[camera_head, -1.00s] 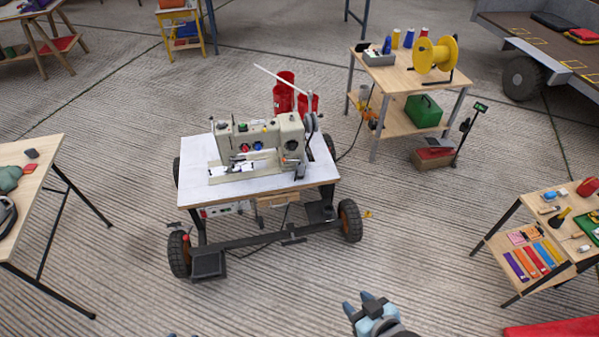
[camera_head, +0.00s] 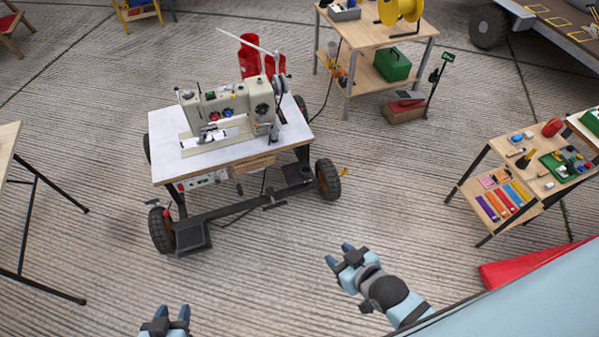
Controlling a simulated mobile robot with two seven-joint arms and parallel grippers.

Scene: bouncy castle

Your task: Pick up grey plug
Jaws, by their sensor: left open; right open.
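I cannot make out a grey plug in the head view; anything that small on the tables is too small to tell. My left gripper (camera_head: 171,311) is at the bottom edge, its two blue fingertips apart and nothing between them. My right gripper (camera_head: 339,255) is over the bare floor in front of the sewing machine cart, open and empty. Both grippers are apart from every table and object.
A wheeled cart (camera_head: 165,164) bears a sewing machine (camera_head: 222,115). A wooden table (camera_head: 360,30) with a yellow spool (camera_head: 402,9) stands behind. A tool table (camera_head: 541,182) is at right, near a red mat (camera_head: 515,268). Another table (camera_head: 8,140) is at left. Floor between is clear.

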